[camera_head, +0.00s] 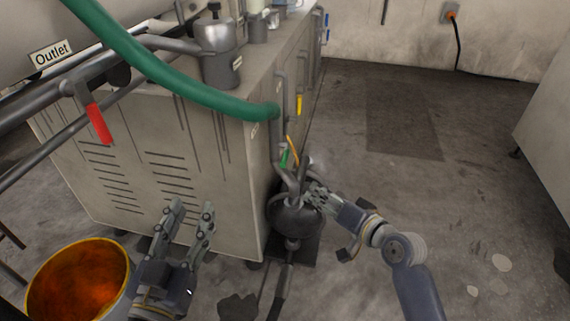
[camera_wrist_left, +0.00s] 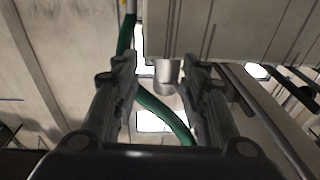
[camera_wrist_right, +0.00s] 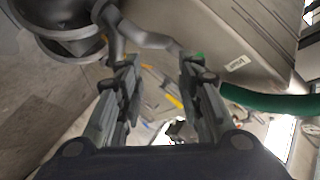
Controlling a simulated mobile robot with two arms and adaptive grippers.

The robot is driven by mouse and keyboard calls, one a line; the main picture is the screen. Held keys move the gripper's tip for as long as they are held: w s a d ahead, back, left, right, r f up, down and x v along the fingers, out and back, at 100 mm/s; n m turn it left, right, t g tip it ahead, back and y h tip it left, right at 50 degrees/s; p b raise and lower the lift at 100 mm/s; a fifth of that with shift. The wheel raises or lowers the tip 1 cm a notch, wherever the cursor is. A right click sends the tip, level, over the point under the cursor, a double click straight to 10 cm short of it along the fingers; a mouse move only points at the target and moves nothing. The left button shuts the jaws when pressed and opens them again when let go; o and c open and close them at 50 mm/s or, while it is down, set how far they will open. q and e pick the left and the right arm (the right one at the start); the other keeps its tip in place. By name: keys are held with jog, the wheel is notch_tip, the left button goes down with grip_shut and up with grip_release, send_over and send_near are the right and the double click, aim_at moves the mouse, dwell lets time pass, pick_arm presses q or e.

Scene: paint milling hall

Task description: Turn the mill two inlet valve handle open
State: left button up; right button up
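A green handle (camera_head: 285,158) sits on the pipework above the dark round pump (camera_head: 295,215) at the mill cabinet's corner. I take it for the inlet valve handle, but its label is too small to read in the head view. My right gripper (camera_head: 312,192) is just right of the pipe and below the green handle. In the right wrist view its fingers (camera_wrist_right: 160,65) are apart with nothing clearly between them. A green part (camera_wrist_right: 197,57) shows at the right fingertip; contact cannot be told. My left gripper (camera_head: 190,212) is open and empty in front of the cabinet.
A green hose (camera_head: 180,85) arches over the mill cabinet (camera_head: 150,165). A red handle (camera_head: 98,123) hangs by the Outlet label (camera_head: 51,53). A yellow handle (camera_head: 299,104) is further along the cabinet side. A bucket with orange contents (camera_head: 128,290) stands front left. Floor on the right is open.

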aim_at(285, 157)
jog(key=w+r+m+g+y, duration=0.3)
jog(key=w+r+y, duration=0.2)
jog(key=b+x, duration=0.2)
jog(key=x, duration=0.8)
jog(key=shift+w+f+b, duration=0.15)
jog(key=shift+b, duration=0.25)
pick_arm(q)
jog(key=s+r+t+h, duration=0.1)
jog(key=s+r+t, duration=0.2)
jog(key=r, duration=0.3)
jog(key=s+r+t+h, duration=0.2)
jog(key=s+r+t, duration=0.1)
jog(key=r, duration=0.3)
jog(key=shift+t, duration=0.9)
pick_arm(e)
jog(key=shift+w+a, duration=0.25)
jog(key=shift+a, duration=0.05)
grip_shut()
